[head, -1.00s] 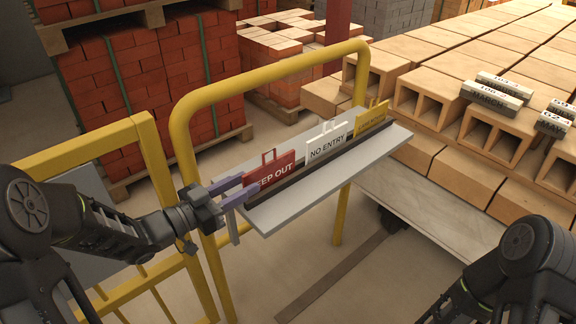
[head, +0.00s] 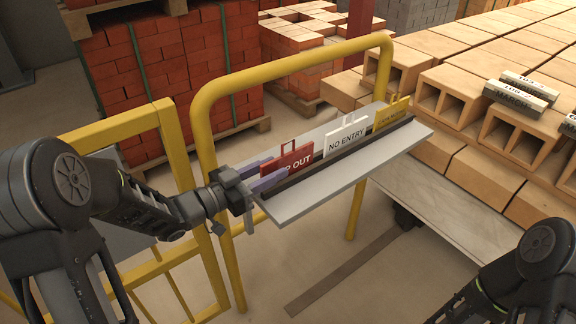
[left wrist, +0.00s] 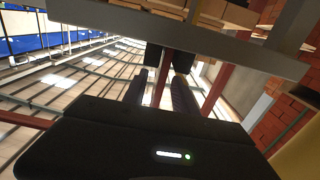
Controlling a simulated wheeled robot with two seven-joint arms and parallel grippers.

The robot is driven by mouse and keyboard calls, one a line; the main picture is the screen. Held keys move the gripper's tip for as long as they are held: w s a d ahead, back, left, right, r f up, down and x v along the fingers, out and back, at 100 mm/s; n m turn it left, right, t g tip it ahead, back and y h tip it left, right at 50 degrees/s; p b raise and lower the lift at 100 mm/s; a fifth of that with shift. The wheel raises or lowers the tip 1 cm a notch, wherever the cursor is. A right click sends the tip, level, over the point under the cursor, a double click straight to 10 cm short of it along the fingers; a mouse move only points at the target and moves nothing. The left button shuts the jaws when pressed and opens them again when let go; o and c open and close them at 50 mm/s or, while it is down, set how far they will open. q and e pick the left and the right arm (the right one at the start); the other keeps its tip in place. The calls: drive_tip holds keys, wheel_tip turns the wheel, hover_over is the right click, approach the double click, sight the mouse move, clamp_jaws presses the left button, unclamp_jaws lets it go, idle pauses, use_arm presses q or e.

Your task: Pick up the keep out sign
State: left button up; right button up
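The red keep out sign (head: 297,160) stands upright on a grey shelf (head: 350,165), at the left end of a row of signs. It has a small handle on top. My left gripper (head: 279,167) is at the sign's left end in the head view, its two purple fingers apart, one behind the sign and one in front, covering the first letters. It is open, and I see no grip on the sign. In the left wrist view the dark fingers (left wrist: 161,85) are apart below the shelf edge (left wrist: 180,38). My right gripper is out of the frame; only its arm shows.
A white no entry sign (head: 345,138) and a yellow sign (head: 391,113) stand farther right on the shelf. A yellow rail (head: 203,140) rises just behind and left of the gripper. Hollow bricks (head: 445,95) lie at the right.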

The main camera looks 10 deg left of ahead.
sight(288, 164)
use_arm(q)
drive_tip(key=x, duration=0.5)
drive_tip(key=shift+f, duration=0.15)
drive_tip(key=shift+s, duration=0.1)
clamp_jaws()
idle(0.4)
idle(0.4)
